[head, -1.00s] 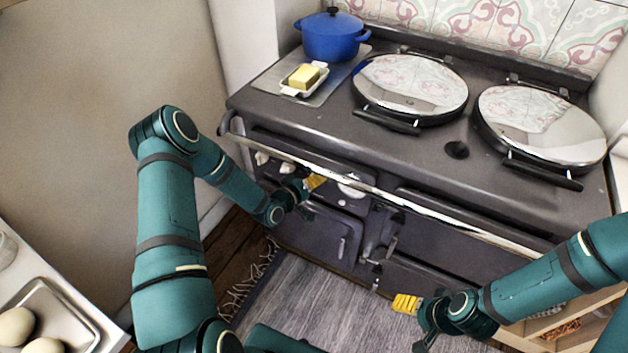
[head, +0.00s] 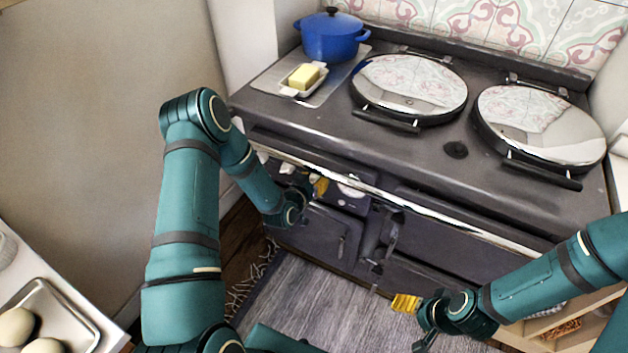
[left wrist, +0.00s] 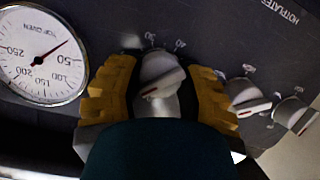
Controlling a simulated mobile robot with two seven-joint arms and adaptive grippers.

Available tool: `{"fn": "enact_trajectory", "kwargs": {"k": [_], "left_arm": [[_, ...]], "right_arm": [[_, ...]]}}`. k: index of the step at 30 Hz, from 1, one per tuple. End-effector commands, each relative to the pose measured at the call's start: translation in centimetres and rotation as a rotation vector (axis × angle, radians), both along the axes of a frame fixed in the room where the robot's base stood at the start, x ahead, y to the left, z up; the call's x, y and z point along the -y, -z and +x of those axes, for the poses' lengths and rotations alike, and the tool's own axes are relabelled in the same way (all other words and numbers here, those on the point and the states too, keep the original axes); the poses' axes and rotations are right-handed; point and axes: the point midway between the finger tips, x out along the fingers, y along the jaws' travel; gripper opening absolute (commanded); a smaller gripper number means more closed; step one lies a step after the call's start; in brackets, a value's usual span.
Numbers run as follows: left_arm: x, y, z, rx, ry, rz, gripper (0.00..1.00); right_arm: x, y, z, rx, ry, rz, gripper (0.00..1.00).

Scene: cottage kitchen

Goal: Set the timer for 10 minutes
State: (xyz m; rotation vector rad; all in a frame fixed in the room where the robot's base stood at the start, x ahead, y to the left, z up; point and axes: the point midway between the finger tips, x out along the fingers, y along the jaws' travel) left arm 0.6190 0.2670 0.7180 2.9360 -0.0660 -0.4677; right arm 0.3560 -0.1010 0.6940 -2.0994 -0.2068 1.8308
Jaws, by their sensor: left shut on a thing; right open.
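The timer knob appears to be the pale knob (left wrist: 162,72) in the middle of the left wrist view, on the dark cooker panel, with small number marks above it too blurred to read surely. Its grip bar is tilted and carries a red mark. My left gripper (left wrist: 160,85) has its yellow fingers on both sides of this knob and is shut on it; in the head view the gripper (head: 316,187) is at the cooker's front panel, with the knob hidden. My right gripper (head: 420,312) is open and empty, low in front of the cooker.
A round "TOP OVEN" gauge (left wrist: 42,55) is left of the held knob; further knobs (left wrist: 246,95) are to its right. A chrome rail (head: 430,211) runs along the cooker front. A blue pot (head: 330,37) and butter dish (head: 304,79) stand on top.

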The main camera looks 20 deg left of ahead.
Motion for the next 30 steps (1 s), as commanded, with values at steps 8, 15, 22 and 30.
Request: {"fn": "enact_trajectory", "kwargs": {"k": [8, 15, 22, 30], "left_arm": [[0.23, 0.05, -0.02, 0.004, 0.004, 0.061, 0.04], [0.22, 0.07, -0.03, 0.004, 0.004, 0.068, 0.04], [0.24, 0.08, -0.03, 0.004, 0.004, 0.066, 0.56], [0.11, 0.05, -0.01, 0.004, 0.001, 0.068, 0.74]], "right_arm": [[0.0, 0.0, 0.0, 0.0, 0.0, 0.0, 0.73], [0.0, 0.01, -0.01, 0.0, 0.0, 0.0, 0.73], [0.0, 0.01, 0.0, 0.0, 0.0, 0.0, 0.73], [0.0, 0.0, 0.0, 0.0, 0.0, 0.0, 0.73]]}}
